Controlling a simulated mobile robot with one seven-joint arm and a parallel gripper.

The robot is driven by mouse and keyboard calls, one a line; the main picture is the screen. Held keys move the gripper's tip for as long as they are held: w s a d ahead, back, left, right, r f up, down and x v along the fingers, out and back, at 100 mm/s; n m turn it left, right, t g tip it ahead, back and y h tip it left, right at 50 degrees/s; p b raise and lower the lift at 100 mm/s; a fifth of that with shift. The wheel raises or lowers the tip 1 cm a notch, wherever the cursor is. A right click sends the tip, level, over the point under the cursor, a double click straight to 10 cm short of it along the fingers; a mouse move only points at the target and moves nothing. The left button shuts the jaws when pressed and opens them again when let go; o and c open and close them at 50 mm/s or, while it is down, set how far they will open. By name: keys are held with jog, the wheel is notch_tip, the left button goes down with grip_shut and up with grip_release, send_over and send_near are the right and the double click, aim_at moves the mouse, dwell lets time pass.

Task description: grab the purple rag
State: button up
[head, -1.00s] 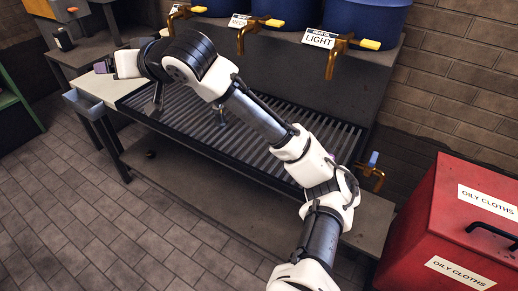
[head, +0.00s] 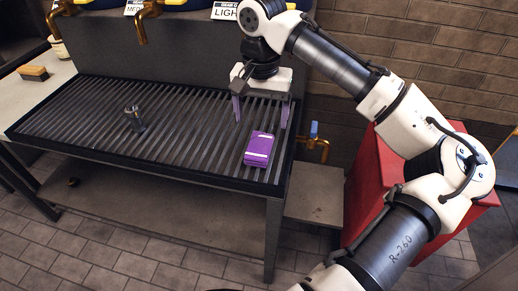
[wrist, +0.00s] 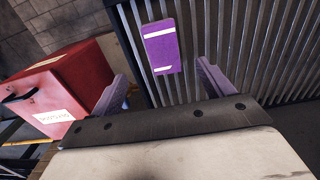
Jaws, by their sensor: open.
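The purple rag (head: 258,149) is a folded block with pale stripes. It lies on the slatted grate near its right front corner. It also shows in the wrist view (wrist: 161,47), upper middle, between and beyond the two fingers. My gripper (head: 261,113) is open and empty, fingers pointing down, above and slightly behind the rag in the head view. In the wrist view my gripper (wrist: 160,88) has its purple-grey fingers apart, one on each side of the rag's line. The fingers do not appear to touch the rag.
The black-rimmed grate (head: 75,118) also holds a small dark metal part (head: 134,118). A brass tap (head: 315,145) with a blue handle sticks out at the right. A red bin (head: 366,185) stands right, partly behind my arm. A brush (head: 33,73) lies on the left bench.

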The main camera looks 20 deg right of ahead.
aim_at(259, 146)
notch_tip(259, 146, down, 9)
jog(key=shift+w+a, duration=0.1)
jog(key=shift+a, duration=0.05)
dwell(0.4)
jog(key=shift+c, duration=0.3)
jog(key=c, duration=1)
jog(key=shift+r, duration=0.15)
